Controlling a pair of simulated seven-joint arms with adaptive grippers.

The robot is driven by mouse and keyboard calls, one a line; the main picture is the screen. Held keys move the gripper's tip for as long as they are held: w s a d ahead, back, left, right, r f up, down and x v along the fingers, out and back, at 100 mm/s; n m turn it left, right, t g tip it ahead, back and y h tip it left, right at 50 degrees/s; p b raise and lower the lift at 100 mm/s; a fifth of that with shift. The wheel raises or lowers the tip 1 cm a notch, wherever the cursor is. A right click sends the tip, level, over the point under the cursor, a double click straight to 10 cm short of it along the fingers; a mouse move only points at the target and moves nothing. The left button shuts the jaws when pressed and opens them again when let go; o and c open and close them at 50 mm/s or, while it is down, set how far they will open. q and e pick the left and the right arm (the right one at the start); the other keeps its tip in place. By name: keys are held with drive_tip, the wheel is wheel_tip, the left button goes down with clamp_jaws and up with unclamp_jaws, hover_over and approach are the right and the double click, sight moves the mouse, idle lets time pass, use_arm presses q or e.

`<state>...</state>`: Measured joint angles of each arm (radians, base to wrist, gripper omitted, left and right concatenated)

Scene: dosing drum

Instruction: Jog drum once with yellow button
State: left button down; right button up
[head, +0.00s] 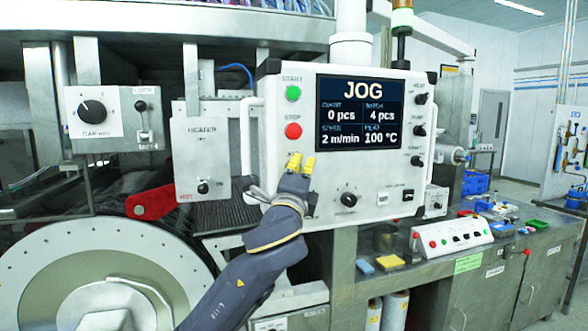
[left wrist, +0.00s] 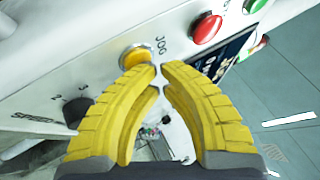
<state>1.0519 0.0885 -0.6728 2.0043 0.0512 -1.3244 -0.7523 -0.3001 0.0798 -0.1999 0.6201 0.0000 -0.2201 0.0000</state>
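The yellow button (left wrist: 138,56), labelled JOG, sits in a silver ring on the white control panel (head: 270,110). In the head view my left gripper's fingers cover it. My left gripper (head: 301,164) has its yellow fingertips in front of the panel, just below the red STOP button (head: 293,131). In the left wrist view the fingertips (left wrist: 159,68) come together at the lower right edge of the yellow button, with nothing between them. I cannot tell whether they touch it. The screen (head: 360,112) reads JOG, 0 pcs, 4 pcs, 2 m/min and 100 °C. My right gripper is not in view.
The green START button (head: 293,93) is above STOP. Dark knobs (head: 348,199) and switches are on the panel's lower part and right edge. A large white drum (head: 60,270) stands lower left, beside a red handle (head: 150,203). A bench with a small button box (head: 452,236) is at right.

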use_arm(q)
drive_tip(key=shift+s+d, duration=0.25)
drive_tip(key=shift+s, duration=0.45)
drive_tip(key=shift+s, duration=0.1)
drive_tip(key=shift+s+d, duration=0.3)
drive_tip(key=shift+s, duration=0.45)
drive_tip(key=shift+s+d, duration=0.25)
drive_tip(key=shift+s, duration=0.55)
drive_tip(key=shift+s+d, duration=0.3)
drive_tip(key=shift+s, duration=0.45)
